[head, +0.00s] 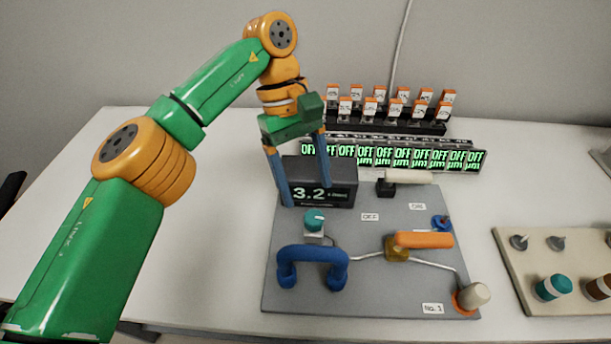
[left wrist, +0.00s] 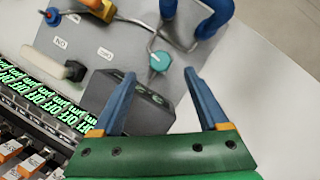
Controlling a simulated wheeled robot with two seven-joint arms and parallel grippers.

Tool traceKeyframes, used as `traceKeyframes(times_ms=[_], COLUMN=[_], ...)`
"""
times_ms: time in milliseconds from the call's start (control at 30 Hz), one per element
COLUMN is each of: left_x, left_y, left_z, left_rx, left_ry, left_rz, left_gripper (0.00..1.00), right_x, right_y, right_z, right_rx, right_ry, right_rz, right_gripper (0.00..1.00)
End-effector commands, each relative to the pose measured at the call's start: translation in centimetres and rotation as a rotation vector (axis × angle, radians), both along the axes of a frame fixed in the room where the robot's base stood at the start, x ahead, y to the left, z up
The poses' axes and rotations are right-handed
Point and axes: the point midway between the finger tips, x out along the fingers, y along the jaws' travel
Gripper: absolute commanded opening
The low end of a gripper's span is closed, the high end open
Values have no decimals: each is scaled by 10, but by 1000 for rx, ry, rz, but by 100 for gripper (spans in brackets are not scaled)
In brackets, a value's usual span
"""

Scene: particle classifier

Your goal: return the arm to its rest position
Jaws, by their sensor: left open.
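My left arm comes in from the left in the head view, green and orange. Its gripper (head: 304,178) points down with its two blue fingers apart, around the black display box (head: 347,187) that reads 3.2. In the left wrist view, the open gripper (left wrist: 162,100) has nothing between its fingertips; the dark box (left wrist: 150,110) lies beyond and partly behind the left finger. I cannot tell whether a finger touches the box. My right gripper is not in view.
A grey panel (head: 375,292) carries the box, a teal knob (head: 315,220), a blue handle (head: 312,256) and an orange lever (head: 424,240). Behind stand a row of green OFF displays (head: 400,156) and orange-topped vials (head: 397,108). A beige board (head: 518,262) lies at right. The left tabletop (head: 222,235) is clear.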

Motion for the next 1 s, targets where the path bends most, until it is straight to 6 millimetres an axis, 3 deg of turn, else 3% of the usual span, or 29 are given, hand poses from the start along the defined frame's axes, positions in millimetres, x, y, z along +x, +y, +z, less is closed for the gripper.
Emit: traceKeyframes(times_ms=[100,567,800,1000], left_x=[3,4,4,4], left_y=[2,3,3,3], left_z=[12,17,117,171], left_rx=[0,0,0,0], left_ry=[0,0,0,0], left_rz=[1,0,1,1], left_gripper=[77,77,77,77], right_x=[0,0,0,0], right_y=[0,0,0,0], right_z=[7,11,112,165], right_rx=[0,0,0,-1], right_ry=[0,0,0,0], right_rz=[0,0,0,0], right_gripper=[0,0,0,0])
